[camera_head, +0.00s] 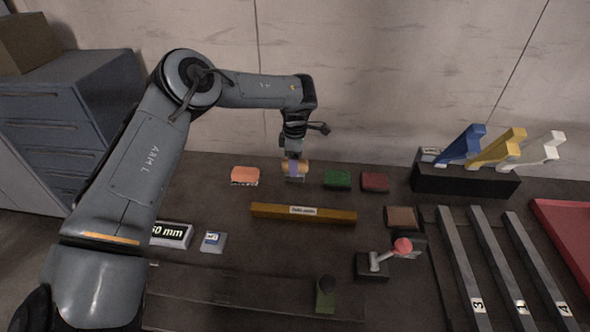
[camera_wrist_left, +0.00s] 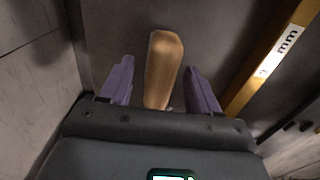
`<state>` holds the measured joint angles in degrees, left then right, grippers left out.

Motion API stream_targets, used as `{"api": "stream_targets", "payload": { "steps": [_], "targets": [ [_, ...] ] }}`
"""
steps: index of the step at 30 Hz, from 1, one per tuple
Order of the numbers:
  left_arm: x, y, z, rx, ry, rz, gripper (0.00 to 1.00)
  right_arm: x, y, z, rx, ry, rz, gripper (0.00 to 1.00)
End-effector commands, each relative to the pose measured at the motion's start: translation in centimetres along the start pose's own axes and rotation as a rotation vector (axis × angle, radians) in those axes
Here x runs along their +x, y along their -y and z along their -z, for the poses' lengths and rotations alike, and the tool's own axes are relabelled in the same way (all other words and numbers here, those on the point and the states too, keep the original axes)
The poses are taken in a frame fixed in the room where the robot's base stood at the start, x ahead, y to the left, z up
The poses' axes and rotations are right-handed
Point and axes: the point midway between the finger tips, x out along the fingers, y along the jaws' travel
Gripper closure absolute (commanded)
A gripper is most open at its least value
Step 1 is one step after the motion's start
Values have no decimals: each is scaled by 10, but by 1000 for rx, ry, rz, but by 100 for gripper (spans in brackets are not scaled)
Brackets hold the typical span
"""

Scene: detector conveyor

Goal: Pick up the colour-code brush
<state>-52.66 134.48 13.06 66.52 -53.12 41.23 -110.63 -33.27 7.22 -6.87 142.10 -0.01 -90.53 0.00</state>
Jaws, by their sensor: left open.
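A wooden block-like piece (camera_wrist_left: 163,65), which looks like the brush's handle or back, lies between the two purple fingers of my left gripper (camera_wrist_left: 158,66) in the left wrist view. A gap shows on each side of it, so the fingers are open around it and not closed on it. In the head view my left gripper (camera_head: 294,168) points down at the back of the table, with the wood (camera_head: 304,167) showing beside its finger. The bristles and any colour mark are hidden. My right gripper is not in view.
An orange block (camera_head: 245,175) is left of the gripper; green (camera_head: 337,178) and red (camera_head: 375,182) blocks are to its right. A labelled yellow bar (camera_head: 280,211) lies in front. A black stand (camera_head: 465,183) with blue, yellow and white pieces is at right. The wall is close behind.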

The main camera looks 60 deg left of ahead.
Motion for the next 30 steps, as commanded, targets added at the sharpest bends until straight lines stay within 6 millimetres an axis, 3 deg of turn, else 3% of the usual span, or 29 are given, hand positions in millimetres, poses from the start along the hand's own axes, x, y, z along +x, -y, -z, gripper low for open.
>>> {"api": "stream_targets", "payload": {
  "steps": [13,25,30],
  "targets": [
    [2,0,0,0,0,1,38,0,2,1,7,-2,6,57],
    [2,0,0,0,0,1,97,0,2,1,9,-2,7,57],
    [2,0,0,0,0,0,97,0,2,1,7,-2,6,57]
  ]
}}
